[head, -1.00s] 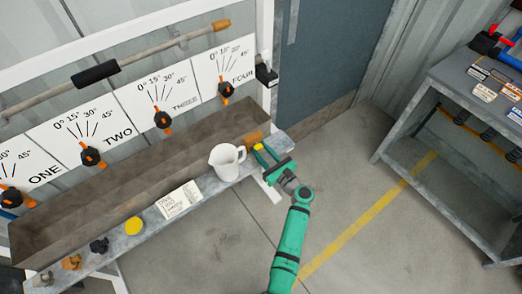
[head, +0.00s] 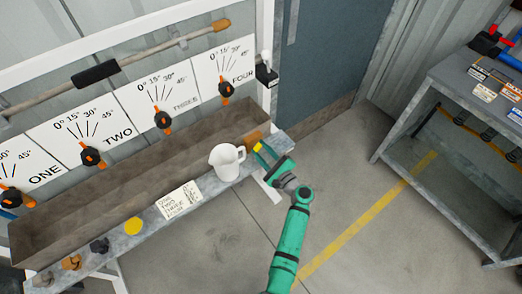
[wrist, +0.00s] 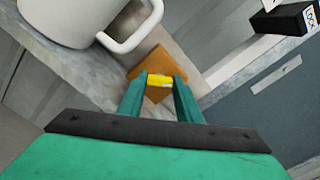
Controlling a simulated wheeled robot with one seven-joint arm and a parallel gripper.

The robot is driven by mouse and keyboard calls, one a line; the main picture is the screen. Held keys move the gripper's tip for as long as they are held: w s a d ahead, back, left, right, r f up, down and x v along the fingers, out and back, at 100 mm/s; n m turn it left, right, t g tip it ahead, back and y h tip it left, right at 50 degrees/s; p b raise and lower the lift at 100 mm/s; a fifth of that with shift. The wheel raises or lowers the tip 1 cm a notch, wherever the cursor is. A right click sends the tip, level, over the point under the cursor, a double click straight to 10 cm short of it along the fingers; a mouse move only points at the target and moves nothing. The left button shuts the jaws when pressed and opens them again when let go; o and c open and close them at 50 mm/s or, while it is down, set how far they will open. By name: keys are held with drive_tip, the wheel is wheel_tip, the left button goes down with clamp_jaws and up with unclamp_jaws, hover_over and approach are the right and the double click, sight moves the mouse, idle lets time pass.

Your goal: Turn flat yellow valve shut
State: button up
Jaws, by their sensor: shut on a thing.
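A small flat yellow handle (wrist: 159,80) sits between my fingertips in the wrist view, in front of an orange-brown block (wrist: 150,57). My gripper (wrist: 160,84) is shut on this yellow handle, with a finger on each side. In the head view, the yellow handle (head: 257,147) shows at the right end of the grey ledge, and my green gripper (head: 266,155) reaches it from the right. The orange-brown block (head: 252,139) is just behind it. The handle's exact angle and its mounting are partly hidden.
A white mug (head: 226,163) stands on the ledge (head: 150,236) close to the left of my gripper. A paper note (head: 179,200) and a round yellow knob (head: 133,226) are further left. Numbered dials line the wall.

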drive_tip(key=n, duration=0.5)
drive_tip(key=shift+n, duration=2.4)
drive_tip(key=o, duration=1)
drive_tip(key=shift+o, duration=0.2)
drive_tip(key=shift+f, duration=0.1)
